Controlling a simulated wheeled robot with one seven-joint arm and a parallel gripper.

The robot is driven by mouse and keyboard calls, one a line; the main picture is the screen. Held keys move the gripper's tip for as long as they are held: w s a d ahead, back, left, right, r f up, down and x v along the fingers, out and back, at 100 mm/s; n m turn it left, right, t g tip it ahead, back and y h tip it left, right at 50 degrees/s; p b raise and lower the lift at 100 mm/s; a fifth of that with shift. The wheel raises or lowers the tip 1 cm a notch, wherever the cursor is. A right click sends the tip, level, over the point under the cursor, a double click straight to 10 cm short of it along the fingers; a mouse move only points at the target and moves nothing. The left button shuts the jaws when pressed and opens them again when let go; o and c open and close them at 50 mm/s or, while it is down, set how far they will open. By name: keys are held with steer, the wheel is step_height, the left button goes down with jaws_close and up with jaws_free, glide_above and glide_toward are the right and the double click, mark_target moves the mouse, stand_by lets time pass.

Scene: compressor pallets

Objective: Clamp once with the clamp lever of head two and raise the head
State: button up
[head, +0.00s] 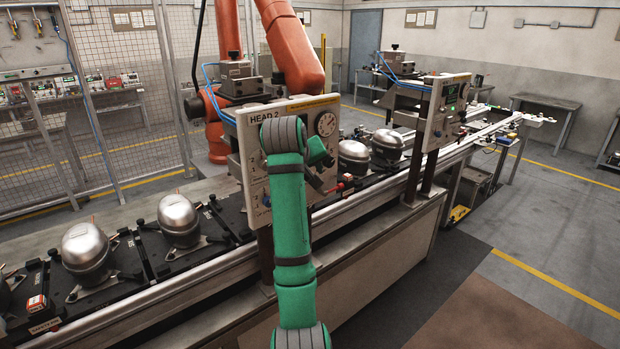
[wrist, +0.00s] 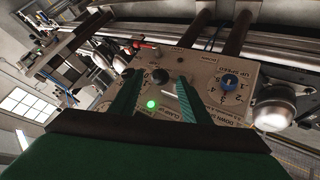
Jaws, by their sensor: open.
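The head two panel (head: 258,185), marked HEAD 2, is a beige board on dark posts, with a round gauge (head: 326,124) at its upper right. My green arm covers its middle in the head view. In the wrist view my gripper (wrist: 158,78) is open, its two green fingers pointing at the panel (wrist: 205,75). A black knob or lever end (wrist: 160,77) shows between the fingertips; I cannot tell whether they touch it. A lit green lamp (wrist: 152,104) lies nearer, beside lettering that seems to read CLAMP. A blue UP SPEED dial (wrist: 229,82) is to the right.
Silver compressors (head: 179,217) stand on black pallets along the conveyor (head: 170,293). An orange robot arm (head: 292,45) stands behind the panel. A second head panel (head: 445,108) is farther right. A red-tipped part (head: 340,187) sticks out near the panel's lower right. Floor at right is clear.

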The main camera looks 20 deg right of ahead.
steer(key=v, duration=0.5)
steer(key=shift+s+a+r, duration=0.15)
steer(key=shift+s+r, duration=0.05)
steer(key=shift+r, duration=0.05)
